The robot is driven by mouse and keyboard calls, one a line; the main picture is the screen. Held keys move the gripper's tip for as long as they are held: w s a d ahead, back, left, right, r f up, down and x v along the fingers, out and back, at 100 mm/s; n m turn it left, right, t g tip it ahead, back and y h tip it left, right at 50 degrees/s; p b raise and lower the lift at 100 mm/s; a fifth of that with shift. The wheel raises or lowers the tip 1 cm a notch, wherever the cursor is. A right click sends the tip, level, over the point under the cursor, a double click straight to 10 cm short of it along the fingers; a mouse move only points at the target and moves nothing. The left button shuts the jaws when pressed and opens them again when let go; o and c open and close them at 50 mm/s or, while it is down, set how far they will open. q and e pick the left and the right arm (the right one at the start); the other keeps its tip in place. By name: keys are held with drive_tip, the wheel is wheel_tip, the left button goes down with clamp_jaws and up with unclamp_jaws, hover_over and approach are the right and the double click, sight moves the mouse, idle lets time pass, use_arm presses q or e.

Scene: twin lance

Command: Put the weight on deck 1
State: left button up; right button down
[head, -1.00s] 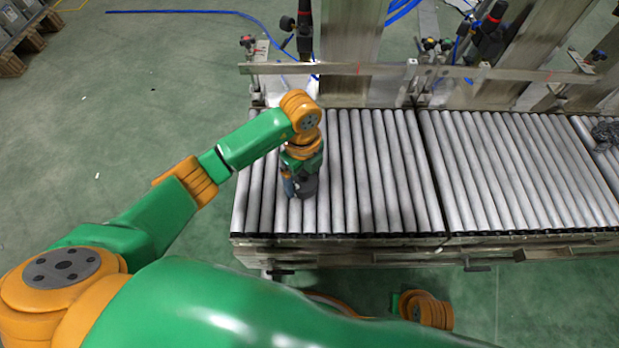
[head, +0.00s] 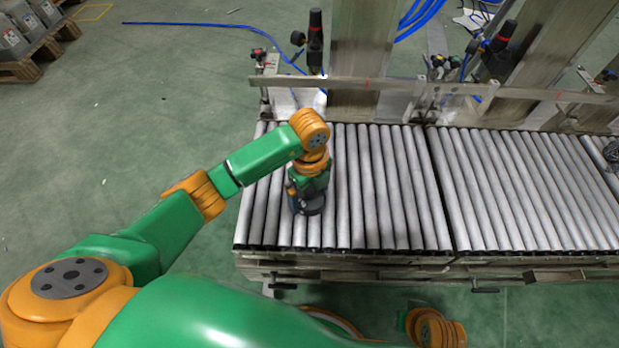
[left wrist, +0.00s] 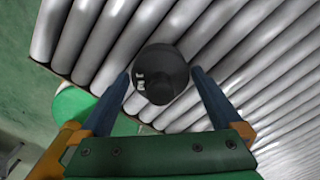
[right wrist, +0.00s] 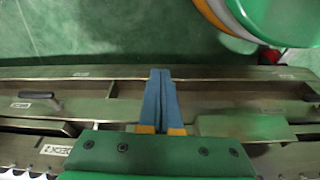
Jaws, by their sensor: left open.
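The dark grey, round weight (head: 311,207) stands on the left roller deck (head: 385,190), near its front left part. In the left wrist view the weight (left wrist: 160,75) shows from above, with pale markings on it. My left gripper (left wrist: 160,72) is open, with one blue finger on each side of the weight and small gaps visible. In the head view my left gripper (head: 291,190) points down at the weight and partly hides it. My right gripper (right wrist: 160,72) is shut and empty, beside the metal frame below the rollers.
A second roller deck (head: 530,190) adjoins on the right, past a narrow seam. A metal rail (head: 400,86) and posts stand along the back. A dark object (head: 612,152) lies at the far right edge. The rollers right of the weight are clear.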

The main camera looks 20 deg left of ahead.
sight(310, 189)
use_arm(q)
wheel_tip(310, 189, up, 11)
drive_tip(key=p, duration=0.4)
drive_tip(key=shift+r, duration=0.1)
use_arm(e)
drive_tip(key=s+d+f, duration=0.1)
drive_tip(key=s+f, duration=0.4)
drive_tip(key=f, duration=0.1)
drive_tip(key=shift+d+f+g, duration=0.15)
drive_tip(key=shift+f+g, duration=0.15)
drive_tip(key=shift+f, duration=0.1)
